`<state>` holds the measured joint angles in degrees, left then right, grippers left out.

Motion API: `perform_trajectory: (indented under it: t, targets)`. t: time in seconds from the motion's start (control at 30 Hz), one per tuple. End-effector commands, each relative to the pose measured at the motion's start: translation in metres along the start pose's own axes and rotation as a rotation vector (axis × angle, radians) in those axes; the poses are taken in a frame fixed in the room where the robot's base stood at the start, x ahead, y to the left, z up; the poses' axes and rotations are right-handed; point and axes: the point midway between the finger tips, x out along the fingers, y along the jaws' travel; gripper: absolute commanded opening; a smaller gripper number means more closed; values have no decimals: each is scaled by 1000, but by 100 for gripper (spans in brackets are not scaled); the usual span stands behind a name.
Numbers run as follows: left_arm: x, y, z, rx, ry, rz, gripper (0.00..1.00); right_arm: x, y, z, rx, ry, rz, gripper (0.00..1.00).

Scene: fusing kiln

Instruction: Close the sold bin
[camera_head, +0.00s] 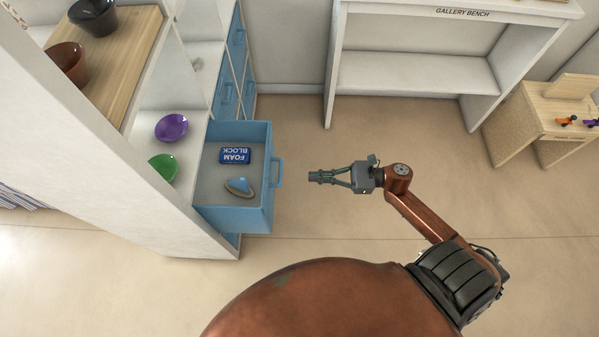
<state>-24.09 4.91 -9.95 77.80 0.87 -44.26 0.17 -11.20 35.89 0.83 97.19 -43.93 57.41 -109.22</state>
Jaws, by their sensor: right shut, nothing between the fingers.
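A blue drawer bin (268,195) is pulled out of the white shelf unit near the floor. It has a blue handle (279,172) on its front. Inside it lie a dark blue block marked FOAM BLOCK (235,156) and a small blue and tan object (239,186). No label reading "sold" can be made out. My right gripper (313,176) is shut and empty, to the right of the handle and apart from it, its fingers pointing left at the bin. My left gripper is not in view.
The white shelf unit (100,185) holds a purple bowl (171,127), a green bowl (163,167) and dark pots. More blue drawers (225,95) behind are closed. The gallery bench (420,75) and a wooden table (535,110) stand at the back. The floor between is clear.

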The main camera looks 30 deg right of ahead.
Motion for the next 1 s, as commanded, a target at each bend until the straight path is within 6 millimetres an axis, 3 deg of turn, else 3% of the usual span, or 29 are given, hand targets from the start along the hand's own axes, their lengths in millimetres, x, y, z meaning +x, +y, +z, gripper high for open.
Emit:
perform_trajectory:
  t: [0.4,0.6,1.0]
  targets:
    - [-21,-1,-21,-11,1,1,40,83,-1,-1,4,-4,-1,0]
    - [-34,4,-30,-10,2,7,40,113,-1,-1,5,-2,-3,0]
    - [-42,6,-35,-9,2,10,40,127,-2,0,6,-2,-5,0]
